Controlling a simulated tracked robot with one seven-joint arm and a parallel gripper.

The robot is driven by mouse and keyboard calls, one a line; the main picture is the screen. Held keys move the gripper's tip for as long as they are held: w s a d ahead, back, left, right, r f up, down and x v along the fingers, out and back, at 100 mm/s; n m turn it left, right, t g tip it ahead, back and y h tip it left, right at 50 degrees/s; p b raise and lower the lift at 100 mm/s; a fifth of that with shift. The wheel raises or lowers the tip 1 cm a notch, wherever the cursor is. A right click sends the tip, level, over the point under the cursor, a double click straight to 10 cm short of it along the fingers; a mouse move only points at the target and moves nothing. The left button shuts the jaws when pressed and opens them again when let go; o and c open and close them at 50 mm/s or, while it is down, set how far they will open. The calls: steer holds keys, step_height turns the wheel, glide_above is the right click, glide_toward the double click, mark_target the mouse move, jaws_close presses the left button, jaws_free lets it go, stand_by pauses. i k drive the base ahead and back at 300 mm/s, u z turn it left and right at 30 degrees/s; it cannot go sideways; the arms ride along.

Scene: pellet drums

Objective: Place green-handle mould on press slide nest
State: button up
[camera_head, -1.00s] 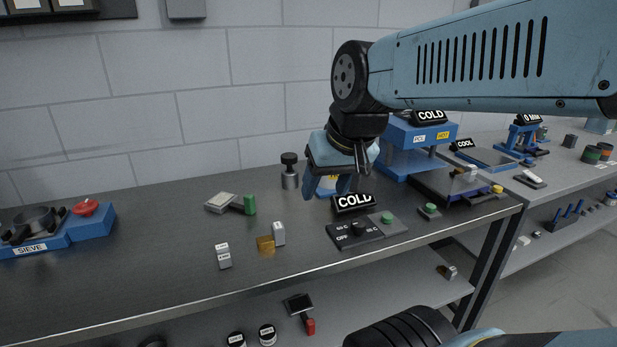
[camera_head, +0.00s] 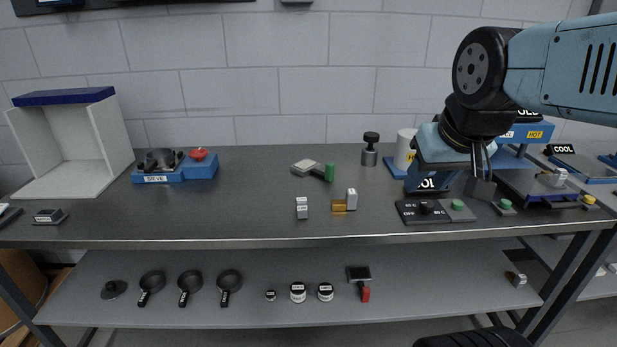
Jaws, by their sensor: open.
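The green-handle mould lies on the bench top, its grey flat plate (camera_head: 305,167) at the left and its green handle (camera_head: 330,172) at the right. My gripper (camera_head: 441,180) is open and points down, above the control box and well to the right of the mould. I see nothing held in it.
A control box (camera_head: 438,213) with a dial sits below my gripper. A red-handle mould (camera_head: 359,276) lies on the lower shelf.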

mark_target(523, 183)
steer(key=z, duration=0.4)
steer(key=i, duration=1.05)
steer(key=u, duration=0.35)
